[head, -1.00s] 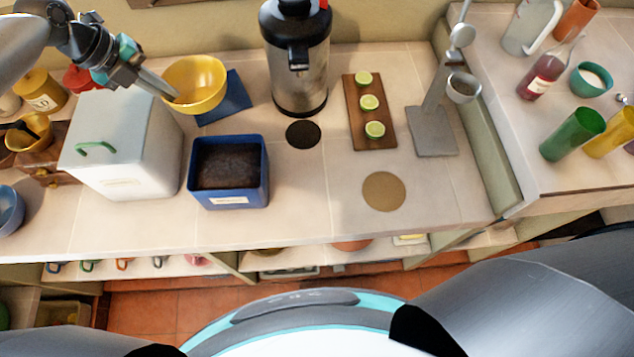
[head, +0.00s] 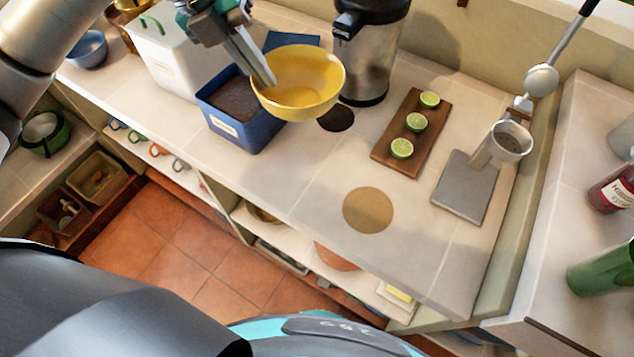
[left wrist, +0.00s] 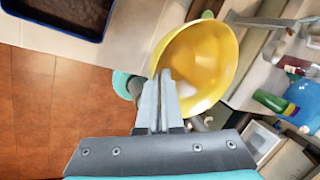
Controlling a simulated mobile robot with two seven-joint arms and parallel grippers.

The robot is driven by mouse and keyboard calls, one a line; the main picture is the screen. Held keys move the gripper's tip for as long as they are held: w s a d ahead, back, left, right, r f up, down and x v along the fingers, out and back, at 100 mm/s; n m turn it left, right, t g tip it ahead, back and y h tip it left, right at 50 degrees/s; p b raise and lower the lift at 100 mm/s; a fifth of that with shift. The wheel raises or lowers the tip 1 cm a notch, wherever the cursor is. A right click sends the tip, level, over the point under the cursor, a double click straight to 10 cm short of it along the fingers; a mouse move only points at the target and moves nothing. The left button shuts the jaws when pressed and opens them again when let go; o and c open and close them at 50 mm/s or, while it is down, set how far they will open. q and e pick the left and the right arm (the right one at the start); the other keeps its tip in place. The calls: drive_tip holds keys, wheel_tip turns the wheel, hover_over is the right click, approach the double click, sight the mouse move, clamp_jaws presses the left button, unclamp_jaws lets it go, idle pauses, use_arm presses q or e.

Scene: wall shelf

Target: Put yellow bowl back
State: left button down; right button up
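The yellow bowl (head: 312,78) is held up by my left gripper (head: 262,78) over the counter, in front of the steel dispenser and beside the blue box. It is tilted, with its inside towards the head camera. In the left wrist view the bowl (left wrist: 205,65) hangs at the fingertips of my left gripper (left wrist: 163,85), whose two fingers are close together on its rim. The bowl looks empty. My right gripper is not in view.
A blue box with dark contents (head: 258,132) and a white bin (head: 172,60) stand at left. A steel dispenser (head: 375,55), a board with limes (head: 393,160) and a grey stand (head: 465,190) stand further right. A tan disc (head: 368,212) lies on clear counter. Shelves run below the counter.

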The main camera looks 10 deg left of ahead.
use_arm(q)
drive_tip(key=shift+s+f, duration=0.2)
drive_tip(key=shift+f, duration=0.05)
drive_tip(key=shift+f+b, duration=1.05)
drive_tip(key=shift+f, duration=8.65)
drive_tip(key=shift+f, duration=0.1)
drive_tip(key=shift+f, duration=0.15)
drive_tip(key=c, duration=1.1)
unclamp_jaws()
